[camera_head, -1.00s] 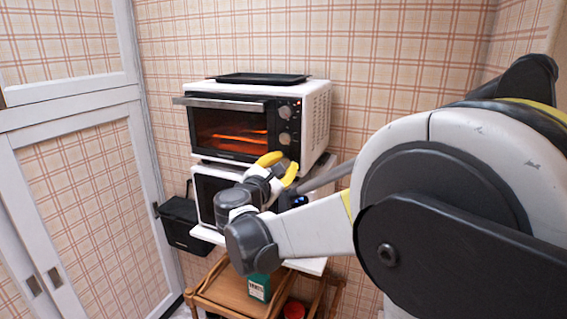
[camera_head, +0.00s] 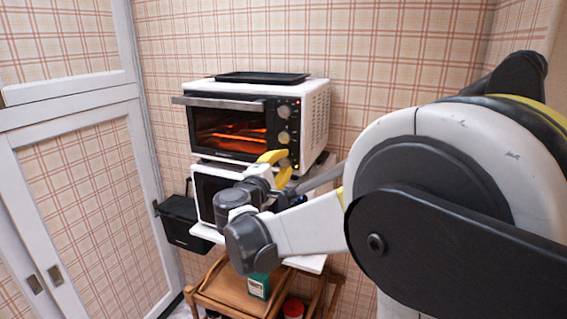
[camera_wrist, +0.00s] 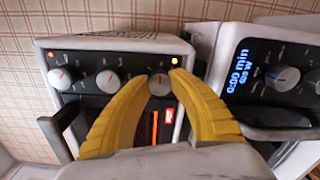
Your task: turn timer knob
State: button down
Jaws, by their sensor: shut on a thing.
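A white toaster oven (camera_head: 314,115) with a black front stands against the wall, its inside glowing orange. Its control panel has three round knobs in a column. The lowest, the timer knob (camera_wrist: 160,84), is at the right of the row in the wrist view. My gripper (camera_wrist: 162,75) has its yellow fingers on either side of this knob and is shut on it. In the head view my gripper (camera_head: 279,167) reaches the lower right of the oven front and partly hides that knob. The knob's pointer mark is red; its exact setting is hard to read.
A white microwave (camera_head: 205,178) with a lit blue display (camera_wrist: 240,68) sits just below the oven. A dark tray (camera_head: 262,77) lies on top of the oven. A wooden cart (camera_head: 225,290) stands below, and a black box (camera_head: 182,222) hangs at the left.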

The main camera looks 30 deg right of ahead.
jog(key=shift+m, duration=0.4)
jog(key=c, duration=1.1)
grip_release()
jog(key=v, duration=1.2)
jog(key=shift+s, duration=0.1)
